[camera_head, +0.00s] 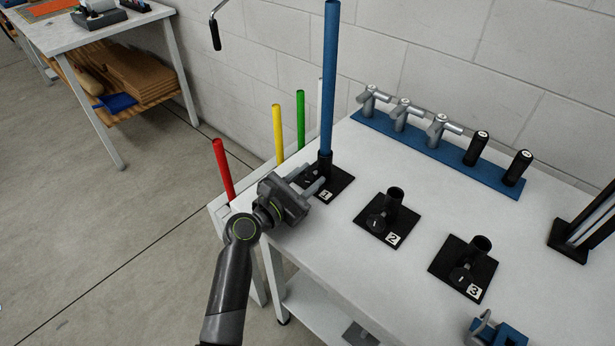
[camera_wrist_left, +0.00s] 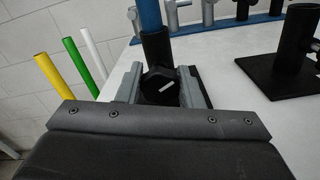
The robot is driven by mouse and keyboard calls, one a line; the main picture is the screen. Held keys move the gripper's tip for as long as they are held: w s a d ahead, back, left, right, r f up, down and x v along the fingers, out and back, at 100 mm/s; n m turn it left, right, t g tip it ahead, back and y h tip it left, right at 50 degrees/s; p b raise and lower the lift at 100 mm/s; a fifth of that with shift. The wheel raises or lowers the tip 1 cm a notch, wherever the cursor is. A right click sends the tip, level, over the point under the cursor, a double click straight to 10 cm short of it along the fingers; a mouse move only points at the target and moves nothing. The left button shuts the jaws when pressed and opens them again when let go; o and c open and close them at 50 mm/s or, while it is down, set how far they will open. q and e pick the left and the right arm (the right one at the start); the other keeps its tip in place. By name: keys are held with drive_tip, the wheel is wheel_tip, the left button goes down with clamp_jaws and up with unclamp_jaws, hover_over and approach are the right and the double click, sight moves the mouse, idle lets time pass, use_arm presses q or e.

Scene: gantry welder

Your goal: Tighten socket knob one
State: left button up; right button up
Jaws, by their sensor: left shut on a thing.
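Socket one (camera_head: 342,187) is a black plate with a tube on the white table's left end, marked with a "1" label. A tall blue pole (camera_head: 329,80) stands upright in its tube. My left gripper (camera_head: 312,181) reaches in from the left at the tube's base. In the left wrist view its two grey fingers lie on either side of the black knob (camera_wrist_left: 160,86), which has a white line on its face, and they are shut on it. The head view mostly hides this knob behind the gripper. My right gripper is not in view.
Socket two (camera_head: 377,235) and socket three (camera_head: 449,280) stand to the right with empty tubes and knobs. A blue rack (camera_head: 440,155) of grey and black fittings lies along the wall. Red (camera_head: 223,168), yellow (camera_head: 278,135) and green (camera_head: 300,120) poles stand beside the table's left end.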

use_arm(q)
drive_tip(key=shift+m, duration=0.3)
drive_tip(key=o, duration=1)
drive_tip(key=shift+c, duration=0.2)
drive_tip(key=b+v, duration=0.1)
drive_tip(key=v, duration=1.6)
drive_tip(key=shift+s+a, duration=0.15)
drive_tip(key=shift+s, duration=0.05)
